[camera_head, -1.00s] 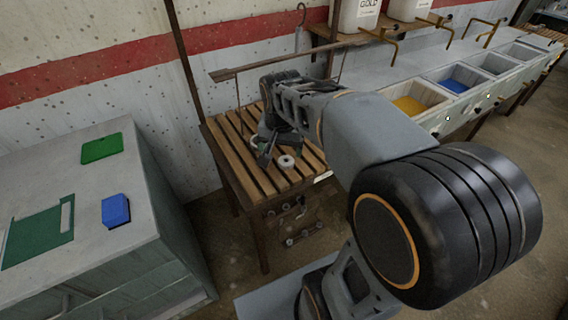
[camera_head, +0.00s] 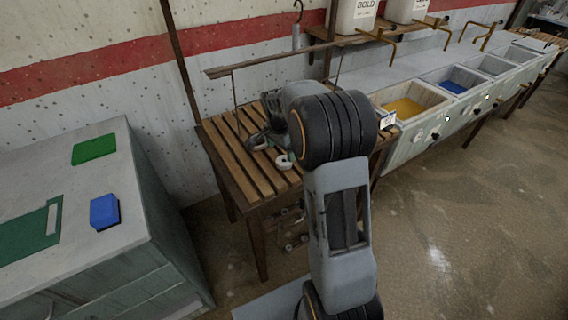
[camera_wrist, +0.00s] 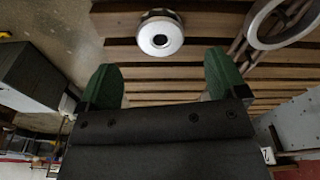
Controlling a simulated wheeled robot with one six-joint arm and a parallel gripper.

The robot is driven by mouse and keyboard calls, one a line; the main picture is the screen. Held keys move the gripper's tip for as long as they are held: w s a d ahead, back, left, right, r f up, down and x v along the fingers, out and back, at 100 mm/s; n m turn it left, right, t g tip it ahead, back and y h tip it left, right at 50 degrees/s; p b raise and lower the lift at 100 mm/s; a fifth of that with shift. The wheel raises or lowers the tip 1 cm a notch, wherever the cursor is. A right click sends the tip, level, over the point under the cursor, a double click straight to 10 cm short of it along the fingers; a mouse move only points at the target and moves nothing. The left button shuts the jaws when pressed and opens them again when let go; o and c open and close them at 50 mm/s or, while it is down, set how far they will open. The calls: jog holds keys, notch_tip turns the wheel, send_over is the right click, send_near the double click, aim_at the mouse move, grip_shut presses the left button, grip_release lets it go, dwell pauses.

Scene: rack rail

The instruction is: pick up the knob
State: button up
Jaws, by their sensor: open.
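In the head view the knob (camera_head: 284,161) is a small whitish disc near the front of the slatted table (camera_head: 236,158), close beside my arm. My gripper (camera_wrist: 163,78) has green fingers, spread apart with nothing between them. In the head view my arm largely hides the gripper.
A large metal ring (camera_wrist: 251,30) lies on the slats to the right of the knob in the wrist view. A cabinet (camera_head: 140,200) with green and blue items stands left of the table. Sinks (camera_head: 425,90) line the right side. A hanging bar (camera_head: 270,62) spans above the table.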

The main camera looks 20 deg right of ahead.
aim_at(284, 159)
jog(key=shift+w+d+f, duration=0.1)
jog(key=shift+d+f, duration=0.05)
jog(key=shift+f, duration=1.35)
jog(key=shift+d+f, duration=0.15)
jog(key=shift+f, duration=1.3)
jog(key=shift+c, duration=0.2)
jog(key=c, duration=1)
jog(key=shift+r, duration=0.1)
jog(key=shift+c, duration=0.2)
